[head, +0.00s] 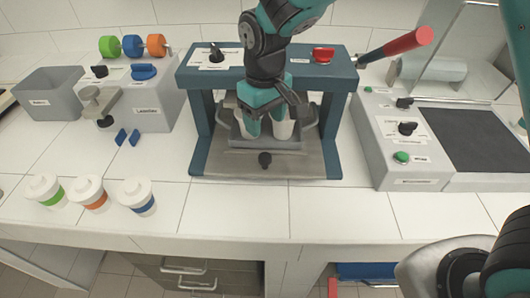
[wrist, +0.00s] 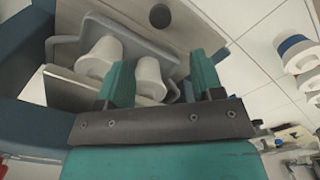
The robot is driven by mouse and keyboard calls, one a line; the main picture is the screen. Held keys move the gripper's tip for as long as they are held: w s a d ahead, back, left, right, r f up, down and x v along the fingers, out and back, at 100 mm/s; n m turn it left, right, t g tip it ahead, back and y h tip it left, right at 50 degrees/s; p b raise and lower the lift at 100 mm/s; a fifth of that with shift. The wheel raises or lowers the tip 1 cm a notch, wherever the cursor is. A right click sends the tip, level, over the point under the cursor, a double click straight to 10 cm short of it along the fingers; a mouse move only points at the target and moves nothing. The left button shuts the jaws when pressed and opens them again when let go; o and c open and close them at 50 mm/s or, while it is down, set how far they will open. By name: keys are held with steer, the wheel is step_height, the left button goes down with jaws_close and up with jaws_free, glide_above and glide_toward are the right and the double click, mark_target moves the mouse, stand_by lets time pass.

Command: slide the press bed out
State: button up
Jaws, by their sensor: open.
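The press (head: 200,120) is a blue frame on the counter, with its bed (head: 215,165), a flat grey plate, at its foot. A black knob (head: 265,160) sits at the bed's front; it also shows in the wrist view (wrist: 160,15). A grey tray (head: 240,142) with two white cups rests on the bed inside the frame. My gripper (head: 278,118) is open over the tray, behind the knob. In the wrist view, one cup (wrist: 148,78) appears between the fingers and the other cup (wrist: 100,60) left of them. Contact with the cups cannot be told.
Three lidded cups (head: 92,196) stand at the front left. A grey bin (head: 50,92) and a grey box with a blue handle (head: 150,100) are behind them. A grey machine with a black mat (head: 470,140) is at the right. Counter in front of the press is clear.

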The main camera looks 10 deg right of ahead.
mark_target(265, 157)
step_height(265, 157, down, 11)
steer(key=shift+f+p, duration=0.1)
steer(key=shift+p, duration=0.55)
